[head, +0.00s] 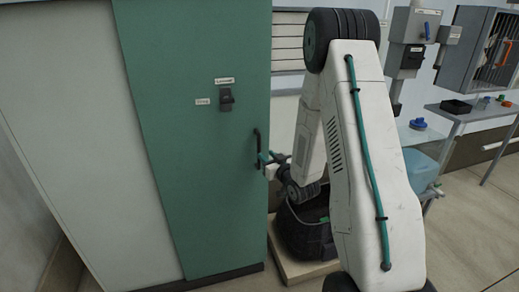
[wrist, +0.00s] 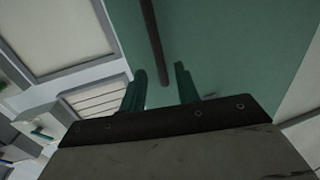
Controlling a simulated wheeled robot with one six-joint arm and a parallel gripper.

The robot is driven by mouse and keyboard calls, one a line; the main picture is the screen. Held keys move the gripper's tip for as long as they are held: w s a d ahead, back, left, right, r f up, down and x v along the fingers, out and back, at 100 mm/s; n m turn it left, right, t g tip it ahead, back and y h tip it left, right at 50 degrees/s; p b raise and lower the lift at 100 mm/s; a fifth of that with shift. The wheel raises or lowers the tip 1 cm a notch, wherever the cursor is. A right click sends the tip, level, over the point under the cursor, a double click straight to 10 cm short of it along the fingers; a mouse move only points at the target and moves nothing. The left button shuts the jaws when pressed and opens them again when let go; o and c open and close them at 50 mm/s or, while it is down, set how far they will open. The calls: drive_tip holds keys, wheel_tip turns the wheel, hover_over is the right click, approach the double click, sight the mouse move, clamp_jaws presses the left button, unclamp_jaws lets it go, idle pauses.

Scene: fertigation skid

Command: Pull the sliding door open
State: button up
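The sliding door (head: 190,150) is a tall green panel on the cabinet, and it also shows in the wrist view (wrist: 215,45). A dark vertical bar handle (head: 257,146) is mounted near its right edge. In the wrist view the handle (wrist: 152,38) runs down from the top edge, and its lower end lies between my two teal fingers. My gripper (wrist: 160,72) is open, with a visible gap on each side of the bar. In the head view my gripper (head: 266,160) is at the handle's lower part; contact cannot be told.
A dark latch (head: 226,99) with small white labels sits on the door. A pale panel (head: 75,130) adjoins it on the left. A black rounded container (head: 305,230) stands on a low plinth below my arm. A bench (head: 475,113) with small parts is at the right.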

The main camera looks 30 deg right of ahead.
sight(260, 149)
drive_tip(key=w, duration=0.7)
drive_tip(key=shift+w+d+f, duration=0.15)
drive_tip(key=shift+w+d, duration=0.1)
drive_tip(key=shift+d, duration=0.15)
clamp_jaws()
